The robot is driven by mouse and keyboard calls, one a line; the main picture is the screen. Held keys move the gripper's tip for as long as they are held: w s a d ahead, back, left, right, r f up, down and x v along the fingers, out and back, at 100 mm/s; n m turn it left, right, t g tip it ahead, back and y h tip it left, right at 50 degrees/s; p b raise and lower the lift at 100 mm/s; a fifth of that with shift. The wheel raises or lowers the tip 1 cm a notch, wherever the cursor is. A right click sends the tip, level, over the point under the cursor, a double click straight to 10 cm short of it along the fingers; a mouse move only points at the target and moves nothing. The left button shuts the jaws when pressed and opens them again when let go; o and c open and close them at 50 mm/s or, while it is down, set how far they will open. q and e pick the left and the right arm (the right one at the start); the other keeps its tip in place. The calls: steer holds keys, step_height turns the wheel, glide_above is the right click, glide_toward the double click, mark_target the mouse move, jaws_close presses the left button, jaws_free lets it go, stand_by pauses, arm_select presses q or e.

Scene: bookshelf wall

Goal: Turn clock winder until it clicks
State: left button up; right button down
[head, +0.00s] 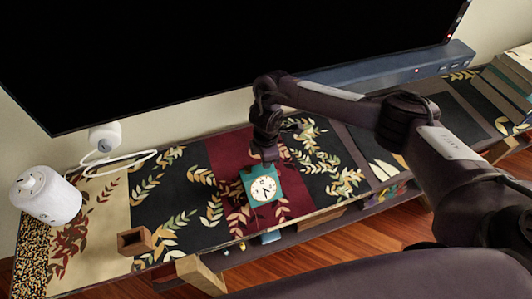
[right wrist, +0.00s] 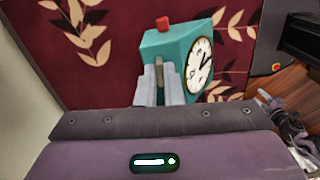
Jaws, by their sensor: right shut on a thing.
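A teal clock (head: 250,181) with a white dial (head: 263,188) stands on the patterned shelf top (head: 212,232), near the middle of the head view. In the right wrist view the clock (right wrist: 178,50) shows a red button (right wrist: 162,23) on top and its dial turned to the right. My right gripper (right wrist: 160,80) is behind the clock, shut on the small winder (right wrist: 159,68) that sticks out of its back. Only part of the winder shows between the fingers. In the head view, the wrist and clock hide the right fingertips. My left gripper is not in view.
A white cylinder (head: 50,198) with a cable and a small wooden box (head: 134,241) stand at left. Books (head: 505,85) are at far right. The shelf around the clock is clear.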

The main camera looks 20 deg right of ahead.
steer(key=m+p, duration=0.1)
steer(key=m, duration=0.1)
steer(key=m+p, duration=0.1)
steer(key=p, duration=0.1)
steer(key=m+p, duration=0.2)
steer(key=shift+r+m, duration=0.25)
steer(key=shift+m, duration=0.05)
steer(key=shift+f+m+p, duration=0.2)
steer(key=shift+m+p, duration=1.35)
steer(key=shift+m, duration=0.25)
steer(key=c, duration=1.6)
jaws_free()
steer(key=shift+o, duration=0.2)
